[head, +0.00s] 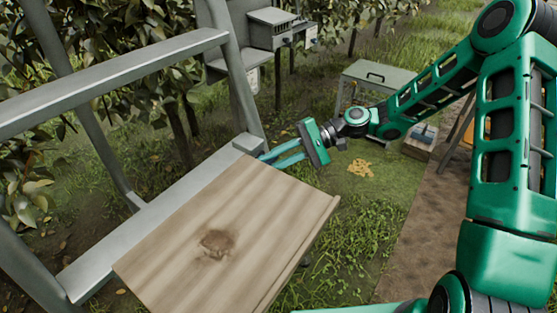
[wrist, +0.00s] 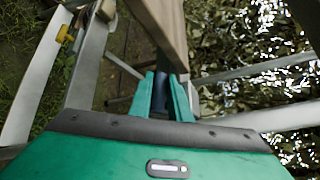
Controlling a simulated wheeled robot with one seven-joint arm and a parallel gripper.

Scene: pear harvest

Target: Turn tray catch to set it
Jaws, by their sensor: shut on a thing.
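The wooden tray (head: 225,235), a tan board with a dark round stain, sits across the grey metal ladder frame. It also shows edge-on in the wrist view (wrist: 163,22). My gripper (head: 268,157) is at the tray's far corner, beside the ladder upright. In the wrist view, my gripper's two green fingers (wrist: 162,92) close on a small dark-blue piece (wrist: 160,88) just under the tray edge, which I take as the tray catch. Most of the catch is hidden by the fingers, and its turned position cannot be told.
The ladder's upper rail (head: 120,82) and lower step (head: 150,225) run close to the tray. A grey box (head: 270,30) is fixed higher up. A grey table (head: 380,73) and a crate (head: 418,147) stand behind. Open grass lies right of the tray.

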